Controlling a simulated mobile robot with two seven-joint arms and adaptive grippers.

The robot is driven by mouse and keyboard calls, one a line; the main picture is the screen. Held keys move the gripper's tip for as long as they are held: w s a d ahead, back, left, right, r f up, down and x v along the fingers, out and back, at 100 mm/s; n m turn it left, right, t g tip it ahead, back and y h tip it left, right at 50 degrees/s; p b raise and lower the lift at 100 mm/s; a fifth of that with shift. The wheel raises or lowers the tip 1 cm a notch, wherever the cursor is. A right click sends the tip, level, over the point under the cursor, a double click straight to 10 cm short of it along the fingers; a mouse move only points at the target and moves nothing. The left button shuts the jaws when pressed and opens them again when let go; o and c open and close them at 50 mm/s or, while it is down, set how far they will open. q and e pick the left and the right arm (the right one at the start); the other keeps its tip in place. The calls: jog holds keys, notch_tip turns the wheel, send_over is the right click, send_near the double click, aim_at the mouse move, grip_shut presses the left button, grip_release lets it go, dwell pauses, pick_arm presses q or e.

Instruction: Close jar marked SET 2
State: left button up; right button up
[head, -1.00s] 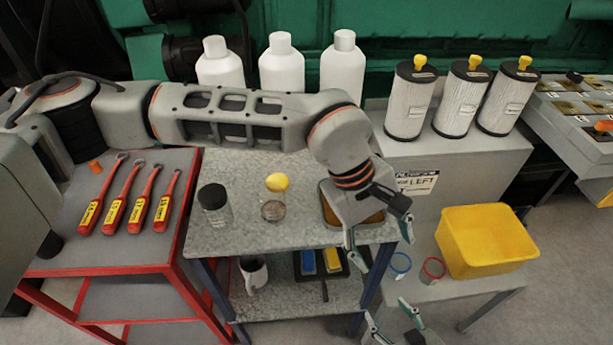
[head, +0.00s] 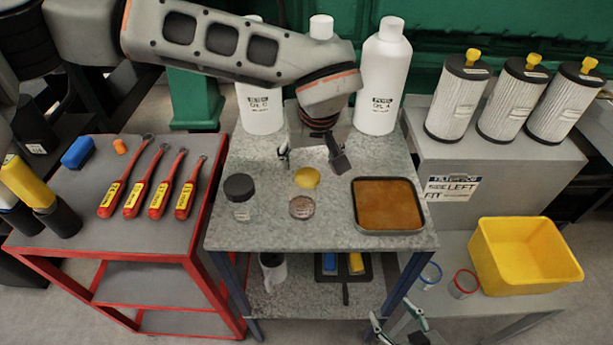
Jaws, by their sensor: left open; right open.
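On the grey speckled tabletop (head: 270,238) stands a clear jar with a black lid (head: 240,186) and a pale label too small to read. To its right is a second small jar (head: 302,207) with brownish contents. A yellow lid (head: 307,178) shows just behind that jar's rim; I cannot tell whether they touch. No SET 2 marking is readable on either jar. My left gripper (head: 312,161) is open and empty, just behind the yellow lid, fingers apart to either side. My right gripper (head: 398,324) is open at the bottom edge, low and in front of the table, partly cut off.
A tray with brown contents (head: 357,205) sits to the right of the jars. White bottles (head: 384,85) stand at the back, close to my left arm. Red-handled tools (head: 150,185) lie on the left cart. A yellow bin (head: 525,262) stands on the right.

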aim_at(308, 175)
pick_arm(q)
jog(key=shift+x, duration=1.3)
jog(key=b+x, duration=0.1)
jog(key=x, duration=0.4)
jog(key=shift+s+d+f, duration=0.15)
jog(key=c, duration=0.8)
